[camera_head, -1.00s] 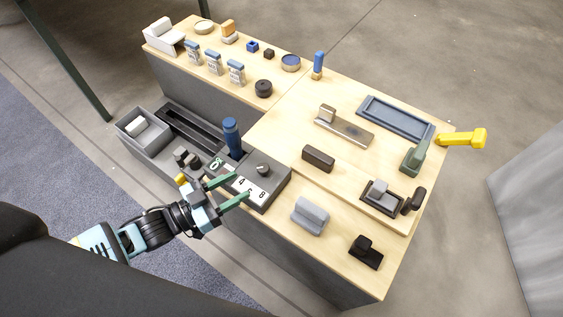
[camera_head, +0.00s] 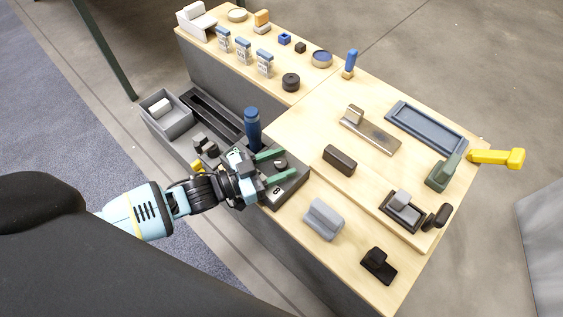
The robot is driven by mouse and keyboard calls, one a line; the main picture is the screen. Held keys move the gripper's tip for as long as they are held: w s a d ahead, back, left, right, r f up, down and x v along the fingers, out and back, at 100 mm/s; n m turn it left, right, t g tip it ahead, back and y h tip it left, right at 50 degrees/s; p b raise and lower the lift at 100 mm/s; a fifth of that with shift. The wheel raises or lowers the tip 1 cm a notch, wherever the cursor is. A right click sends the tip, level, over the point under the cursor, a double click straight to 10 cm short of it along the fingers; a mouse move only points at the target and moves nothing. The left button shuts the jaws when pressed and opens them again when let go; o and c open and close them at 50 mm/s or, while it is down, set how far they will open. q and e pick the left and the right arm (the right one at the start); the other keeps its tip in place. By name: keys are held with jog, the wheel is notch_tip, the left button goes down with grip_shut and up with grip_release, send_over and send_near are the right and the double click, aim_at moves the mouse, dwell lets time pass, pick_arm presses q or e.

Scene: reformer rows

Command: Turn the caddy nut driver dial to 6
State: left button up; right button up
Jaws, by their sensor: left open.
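The caddy (camera_head: 296,188) is a dark grey block at the bench's front left. A small dark dial knob (camera_head: 281,164) sits on top of it. A white number label shows the 8 beside the knob; my gripper hides most other numbers, and I cannot read the dial's setting. The blue-handled nut driver (camera_head: 252,124) stands upright in the caddy behind my gripper. My left gripper (camera_head: 290,162) is open, its green fingers reaching over the caddy on either side of the knob. Whether they touch it I cannot tell. My right gripper is out of view.
A black holder (camera_head: 379,265) is near the front edge. Bare wood lies between them.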

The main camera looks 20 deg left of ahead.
pick_arm(q)
jog(key=shift+w+d, duration=0.2)
jog(key=shift+d, duration=0.05)
jog(key=c, duration=0.9)
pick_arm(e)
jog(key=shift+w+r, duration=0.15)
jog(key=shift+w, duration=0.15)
